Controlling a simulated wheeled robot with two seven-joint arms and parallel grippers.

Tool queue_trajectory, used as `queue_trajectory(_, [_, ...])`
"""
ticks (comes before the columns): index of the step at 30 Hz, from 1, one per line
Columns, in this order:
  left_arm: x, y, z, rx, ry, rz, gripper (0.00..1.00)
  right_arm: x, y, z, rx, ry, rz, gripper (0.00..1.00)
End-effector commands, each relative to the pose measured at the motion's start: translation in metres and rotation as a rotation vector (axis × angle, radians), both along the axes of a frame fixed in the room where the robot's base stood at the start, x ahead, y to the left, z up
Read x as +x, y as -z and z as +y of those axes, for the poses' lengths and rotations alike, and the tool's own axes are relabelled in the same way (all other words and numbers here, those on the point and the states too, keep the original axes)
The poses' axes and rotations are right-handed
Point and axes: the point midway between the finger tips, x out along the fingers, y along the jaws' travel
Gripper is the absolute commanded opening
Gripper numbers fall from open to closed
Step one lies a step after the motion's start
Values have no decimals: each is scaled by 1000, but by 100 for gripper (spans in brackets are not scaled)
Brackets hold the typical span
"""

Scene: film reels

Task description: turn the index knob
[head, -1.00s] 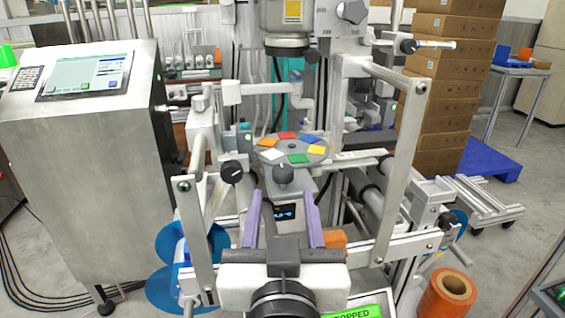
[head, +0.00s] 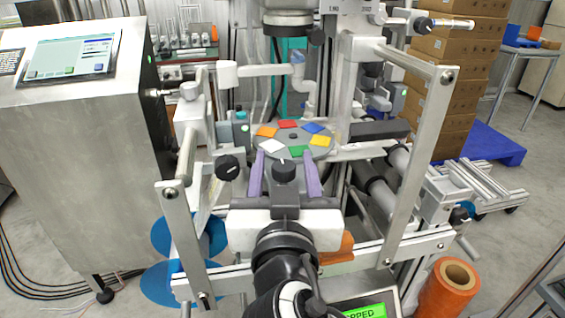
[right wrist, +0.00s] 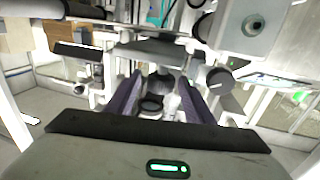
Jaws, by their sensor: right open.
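The index knob (head: 284,170) is black and sits just below the front edge of a grey disc (head: 293,138) with several coloured squares. My right gripper (head: 284,168) is open, its two purple fingers on either side of the knob with a gap at each side. In the right wrist view the dark knob (right wrist: 160,82) shows between the fingertips of my right gripper (right wrist: 160,88). I cannot tell how far the fingertips reach past it. The left gripper is out of view.
Another black knob (head: 228,167) is close to the left of the fingers. Metal frame bars (head: 420,160) rise at both sides. A steel cabinet (head: 80,150) with a screen stands left. An orange reel (head: 447,287) is at the lower right.

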Motion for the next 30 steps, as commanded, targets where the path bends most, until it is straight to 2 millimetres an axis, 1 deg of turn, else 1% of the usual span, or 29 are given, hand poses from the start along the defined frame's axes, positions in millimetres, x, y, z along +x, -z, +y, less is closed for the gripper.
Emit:
queue_trajectory(1, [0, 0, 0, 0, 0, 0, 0, 0, 0, 0, 0, 0, 0, 43])
queue_trajectory(5, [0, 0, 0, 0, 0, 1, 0, 0, 0, 0, 0, 0, 0, 21])
queue_trajectory(6, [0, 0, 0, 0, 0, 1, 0, 0, 0, 0, -1, 0, 0, 14])
queue_trajectory(7, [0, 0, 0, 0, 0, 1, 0, 0, 0, 0, -1, 0, 0, 9])
queue_trajectory(8, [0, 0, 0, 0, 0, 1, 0, 0, 0, 0, -1, 0, 0, 7])
queue_trajectory(14, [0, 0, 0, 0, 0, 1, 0, 0, 0, 0, -1, -14, 0, 7])
queue_trajectory(20, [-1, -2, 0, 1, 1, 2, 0, 0, 0, -1, 0, -84, 2, 7])
queue_trajectory(26, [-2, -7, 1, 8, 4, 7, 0, 0, -1, -2, 0, -226, 3, 7])
queue_trajectory(30, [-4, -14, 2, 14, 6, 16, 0, 0, -3, -2, -2, -353, 3, 7])
